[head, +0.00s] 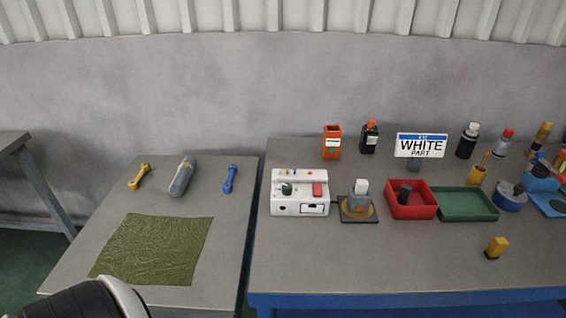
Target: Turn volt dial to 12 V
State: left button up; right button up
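A white box-shaped device (300,208) stands on the right-hand table, near that table's left edge. It has a small dark round knob (287,188) on the left of its upper face and a red part on the right. The knob looks like a dial, but its markings are too small to read. No gripper shows in the head view. Only a black and white part of my own body shows at the bottom left.
A grey block on a dark base (359,208), a red tray (410,212) and a green tray (467,217) stand right of the device. The right-hand table's front (390,265) is mostly clear. A green cloth (152,248) lies on the left table.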

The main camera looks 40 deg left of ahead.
aim_at(287, 187)
jog(key=u, duration=1.15)
jog(key=l+u, duration=0.2)
jog(key=l, duration=0.7)
